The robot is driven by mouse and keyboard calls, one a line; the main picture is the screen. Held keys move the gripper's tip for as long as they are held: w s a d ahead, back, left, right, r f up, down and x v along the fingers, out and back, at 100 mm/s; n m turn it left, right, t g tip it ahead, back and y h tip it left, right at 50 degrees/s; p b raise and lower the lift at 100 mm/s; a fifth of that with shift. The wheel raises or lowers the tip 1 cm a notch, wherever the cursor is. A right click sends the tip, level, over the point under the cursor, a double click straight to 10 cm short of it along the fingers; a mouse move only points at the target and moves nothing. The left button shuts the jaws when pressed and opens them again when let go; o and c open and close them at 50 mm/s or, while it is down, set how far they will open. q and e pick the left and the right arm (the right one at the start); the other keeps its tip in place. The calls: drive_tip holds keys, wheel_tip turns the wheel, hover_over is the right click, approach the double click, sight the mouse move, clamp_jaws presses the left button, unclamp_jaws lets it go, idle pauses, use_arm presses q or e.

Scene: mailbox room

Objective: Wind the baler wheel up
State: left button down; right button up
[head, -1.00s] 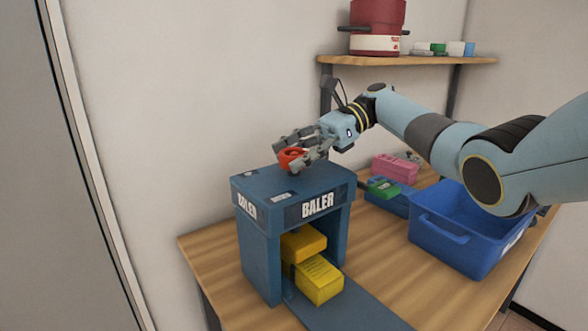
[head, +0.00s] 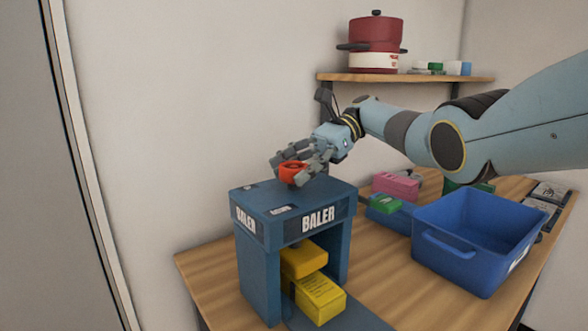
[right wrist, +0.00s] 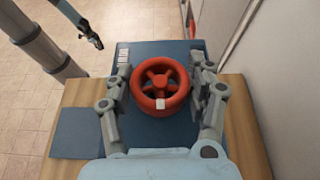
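The red baler wheel (head: 293,172) sits on top of the blue baler (head: 268,203). In the right wrist view the wheel (right wrist: 160,88) is near the middle, with a white mark on its lower rim. My right gripper (head: 286,168) is at the wheel, with one finger on either side. In the right wrist view its fingers (right wrist: 161,82) straddle the rim with only narrow gaps, so it looks open around the wheel; firm contact is not visible. My left gripper (right wrist: 97,42) is small at the top left of the right wrist view; its fingers are unclear.
Yellow blocks (head: 318,297) are inside the baler's front opening. A blue bin (head: 447,243), a pink block (head: 396,185) and a green block (head: 386,206) are to the right on the wooden table (head: 207,264). A wall shelf (head: 410,77) holds a red pot (head: 376,32). The wall stands behind.

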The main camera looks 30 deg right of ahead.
drive_tip(key=o, duration=0.4)
